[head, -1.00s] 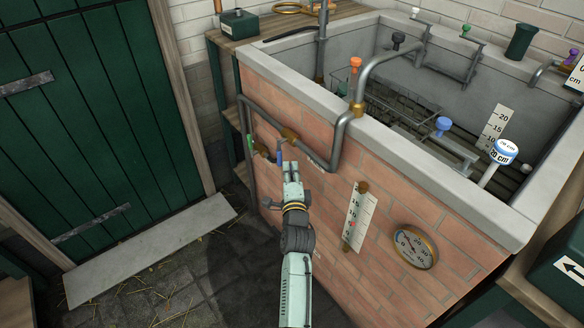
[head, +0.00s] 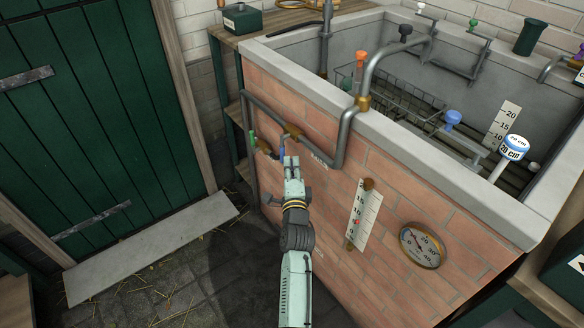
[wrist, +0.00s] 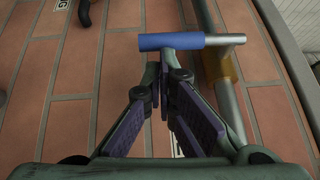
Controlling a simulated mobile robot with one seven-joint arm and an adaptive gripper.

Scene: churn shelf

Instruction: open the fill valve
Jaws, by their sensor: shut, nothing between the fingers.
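A valve with a blue lever handle (head: 282,150) sits on the grey pipe at the brick tank's front, by a brass fitting (head: 292,131). In the wrist view the blue handle (wrist: 170,41) lies crosswise just beyond my fingertips, with a grey stem to its right and a brass body (wrist: 222,68) below. My gripper (head: 291,160) is shut and empty, right beside the blue handle. In the wrist view its fingertips (wrist: 165,62) meet just below the handle; I cannot tell whether they touch it. A label beside the valve is not readable in full.
A green-handled valve (head: 253,141) is just left of the blue one. The pipe (head: 343,140) bends up over the tank rim to the right. A level scale (head: 366,215) and a round gauge (head: 420,247) are on the brick wall.

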